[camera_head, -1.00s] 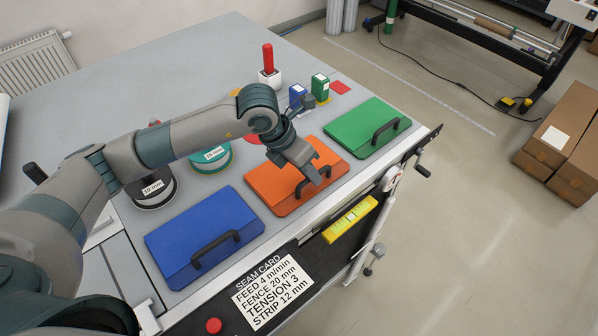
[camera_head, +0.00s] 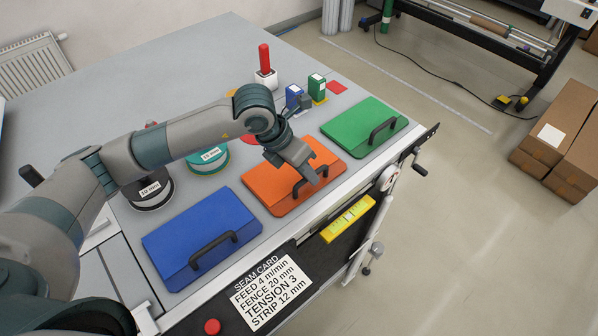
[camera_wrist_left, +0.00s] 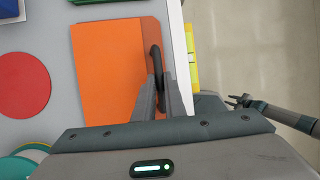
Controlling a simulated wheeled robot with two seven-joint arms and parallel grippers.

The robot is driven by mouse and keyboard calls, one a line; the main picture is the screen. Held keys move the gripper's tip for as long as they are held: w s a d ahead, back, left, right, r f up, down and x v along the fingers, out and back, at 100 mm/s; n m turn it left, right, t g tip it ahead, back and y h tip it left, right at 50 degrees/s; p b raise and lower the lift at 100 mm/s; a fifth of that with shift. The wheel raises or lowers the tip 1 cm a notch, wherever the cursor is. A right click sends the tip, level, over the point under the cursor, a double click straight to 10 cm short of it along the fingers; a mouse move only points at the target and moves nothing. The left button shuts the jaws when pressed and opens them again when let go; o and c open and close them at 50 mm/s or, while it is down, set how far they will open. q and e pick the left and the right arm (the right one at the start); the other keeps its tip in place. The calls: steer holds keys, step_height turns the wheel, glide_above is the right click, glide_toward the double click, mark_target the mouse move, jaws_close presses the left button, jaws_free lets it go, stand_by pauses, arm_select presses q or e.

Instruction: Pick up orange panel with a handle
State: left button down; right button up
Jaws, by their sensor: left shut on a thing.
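The orange panel (camera_head: 267,189) lies on the table between a blue panel and a green panel. Its dark handle (camera_head: 322,171) runs along the side near the table's front edge. My left gripper (camera_head: 310,178) comes down over the panel and is shut on the handle. In the left wrist view the fingers (camera_wrist_left: 162,100) close around the handle (camera_wrist_left: 156,58), and the orange panel (camera_wrist_left: 106,70) spreads to the left of them. The panel appears to rest flat on the table.
The blue panel (camera_head: 190,225) lies nearer and the green panel (camera_head: 355,125) farther along the edge, both with dark handles. Tape rolls (camera_head: 150,190) stand behind. A yellow level (camera_head: 348,218) and a seam card (camera_head: 271,293) are at the front. A red-handled tool (camera_head: 264,62) stands at the back.

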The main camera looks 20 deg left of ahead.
arm_select(q)
steer(key=shift+r, duration=0.15)
steer(key=shift+r+b, duration=0.5)
steer(key=shift+b, duration=0.05)
step_height(320, 180, up, 2)
steer(key=shift+r+b, duration=0.15)
steer(key=shift+b, duration=0.55)
steer(key=s+d+r+b, duration=0.3)
steer(key=d+r, duration=0.4)
steer(key=d, duration=0.4)
steer(key=shift+d+r+b, duration=0.2)
steer(key=shift+r+b, duration=0.05)
steer(key=shift+b, duration=0.5)
